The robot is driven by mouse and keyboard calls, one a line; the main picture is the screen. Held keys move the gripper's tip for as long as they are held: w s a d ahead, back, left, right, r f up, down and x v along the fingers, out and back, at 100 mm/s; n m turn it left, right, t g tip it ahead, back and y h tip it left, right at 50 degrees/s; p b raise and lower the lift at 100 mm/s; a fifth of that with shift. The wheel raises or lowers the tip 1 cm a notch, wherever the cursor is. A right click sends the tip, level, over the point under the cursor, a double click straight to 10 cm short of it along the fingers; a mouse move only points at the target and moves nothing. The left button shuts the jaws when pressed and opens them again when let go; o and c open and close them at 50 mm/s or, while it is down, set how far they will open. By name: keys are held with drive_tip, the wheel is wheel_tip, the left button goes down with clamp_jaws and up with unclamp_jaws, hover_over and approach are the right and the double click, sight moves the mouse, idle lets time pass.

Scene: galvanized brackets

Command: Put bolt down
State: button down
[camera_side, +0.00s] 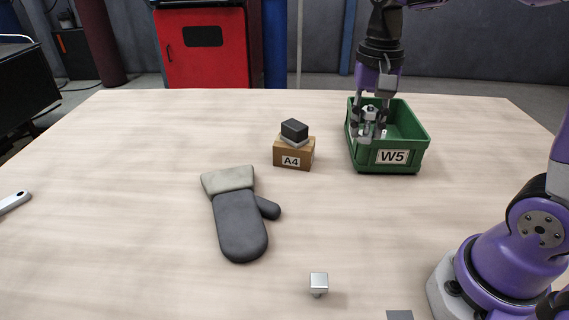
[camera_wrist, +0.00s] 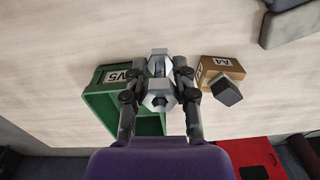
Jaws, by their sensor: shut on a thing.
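My gripper (camera_side: 369,134) points down at the left side of a green bin labelled W5 (camera_side: 416,157). I cannot tell how far the bolt is below the bin's rim.
A brown A4 box (camera_side: 293,153) with a dark block (camera_side: 294,129) on top stands left of the bin. A grey mitten (camera_side: 239,220) lies mid-table, and a small silver square-topped piece (camera_side: 318,281) stands near the front. The table between is clear.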

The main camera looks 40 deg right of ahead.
drive_tip(key=w+a+f+n, duration=0.1)
drive_tip(key=a+f+n, duration=0.1)
drive_tip(key=a+n, duration=0.3)
drive_tip(key=w+a+f+n, duration=0.1)
drive_tip(key=a+f+n, duration=0.1)
drive_tip(key=a, duration=0.6)
hover_over(316, 193)
wheel_tip(316, 193, down, 7)
drive_tip(key=shift+f, duration=2.15)
drive_tip(key=shift+f, duration=0.1)
drive_tip(key=c, duration=0.7)
unclamp_jaws()
drive_tip(key=shift+o, duration=0.2)
